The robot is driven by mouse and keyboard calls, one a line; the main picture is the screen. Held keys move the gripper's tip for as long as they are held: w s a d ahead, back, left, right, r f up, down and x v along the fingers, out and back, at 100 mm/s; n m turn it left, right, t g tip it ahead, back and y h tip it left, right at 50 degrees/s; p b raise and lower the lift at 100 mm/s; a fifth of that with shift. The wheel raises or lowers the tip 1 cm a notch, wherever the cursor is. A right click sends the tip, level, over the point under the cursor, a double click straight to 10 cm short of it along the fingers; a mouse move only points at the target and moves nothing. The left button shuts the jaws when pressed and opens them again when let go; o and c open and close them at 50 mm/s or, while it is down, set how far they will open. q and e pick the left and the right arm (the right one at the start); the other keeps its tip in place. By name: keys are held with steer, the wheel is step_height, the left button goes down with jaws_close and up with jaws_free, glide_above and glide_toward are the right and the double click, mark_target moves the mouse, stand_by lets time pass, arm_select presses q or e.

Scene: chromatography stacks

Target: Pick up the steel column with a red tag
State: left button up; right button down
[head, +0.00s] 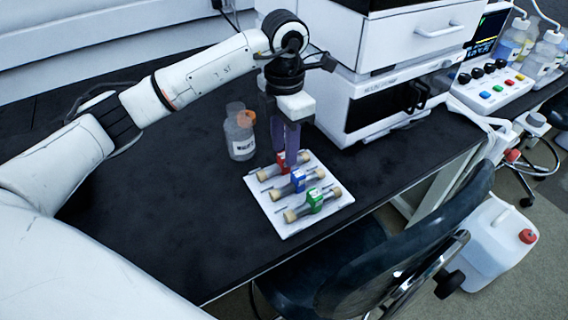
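The steel column with a red tag (265,175) lies on a white tray (300,226) in the head view, the farthest back of three columns. My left gripper (286,161) points down over it, with its purple fingers at the red tag and hiding part of it. Whether the fingers touch or grip the column, I cannot tell. A blue-tagged column (299,181) and a green-tagged column (315,201) lie in front of it on the tray. My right gripper is not in view.
A labelled bottle with an orange cap (241,143) stands just left of the gripper. A white instrument stack (345,105) stands behind and to the right. A dark chair (415,235) is at the front edge. The black bench (165,195) is clear to the left.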

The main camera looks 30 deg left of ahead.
mark_target(283, 155)
arm_select(q)
step_height(283, 155, down, 4)
steer(key=shift+a+r, duration=0.1)
steer(key=shift+a, duration=0.05)
steer(key=shift+f, duration=0.25)
jaws_close()
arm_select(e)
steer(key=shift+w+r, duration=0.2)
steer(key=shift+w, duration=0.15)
arm_select(q)
steer(key=shift+r, duration=0.15)
